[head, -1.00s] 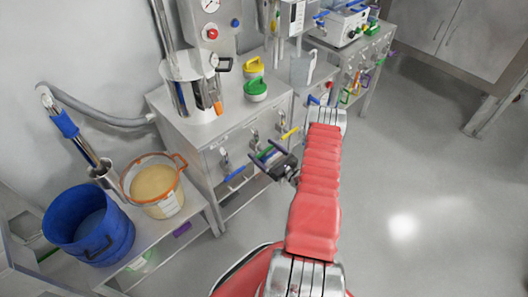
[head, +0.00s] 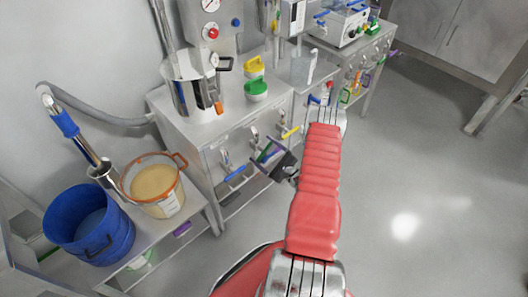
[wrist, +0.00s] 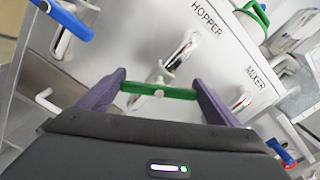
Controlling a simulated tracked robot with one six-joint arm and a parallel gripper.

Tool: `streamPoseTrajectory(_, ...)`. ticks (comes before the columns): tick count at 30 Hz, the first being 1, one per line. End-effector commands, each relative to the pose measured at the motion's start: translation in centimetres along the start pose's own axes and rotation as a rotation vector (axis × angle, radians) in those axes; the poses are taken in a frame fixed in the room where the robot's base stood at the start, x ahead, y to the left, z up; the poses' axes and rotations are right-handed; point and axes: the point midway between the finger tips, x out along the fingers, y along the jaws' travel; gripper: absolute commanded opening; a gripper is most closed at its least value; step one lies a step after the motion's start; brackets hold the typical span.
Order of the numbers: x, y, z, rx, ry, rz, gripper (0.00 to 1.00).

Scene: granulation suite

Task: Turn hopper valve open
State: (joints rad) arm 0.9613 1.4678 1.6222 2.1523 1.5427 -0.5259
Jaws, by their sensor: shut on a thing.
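The hopper valve has a green bar handle (wrist: 158,92), with a metal stem below the HOPPER label (wrist: 206,18) on the cabinet front. My gripper (wrist: 160,92) is shut on the green handle, one finger at each end of the bar. The bar runs nearly level across the wrist picture, while the cabinet lettering looks tilted. In the head view my gripper (head: 270,163) is at the cabinet front, and the green handle (head: 264,152) shows partly between the fingers. How far the valve is turned is hard to tell.
A blue handle (head: 235,173) is left of the hopper valve and a yellow handle (head: 289,132) right of it, near the MIXER label (wrist: 256,78). A blue bucket (head: 90,228) and a tan-filled pail (head: 155,183) stand at left. The floor (head: 420,180) at right is clear.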

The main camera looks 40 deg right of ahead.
Motion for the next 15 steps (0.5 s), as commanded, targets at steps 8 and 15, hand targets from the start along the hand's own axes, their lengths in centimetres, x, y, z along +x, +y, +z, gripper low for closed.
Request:
streamPoseTrajectory(8,-0.06,0.44,0.02,-0.259,-0.002,0.002,0.64)
streamPoseTrajectory(15,-0.07,0.67,-0.05,-0.486,-0.002,0.003,0.64)
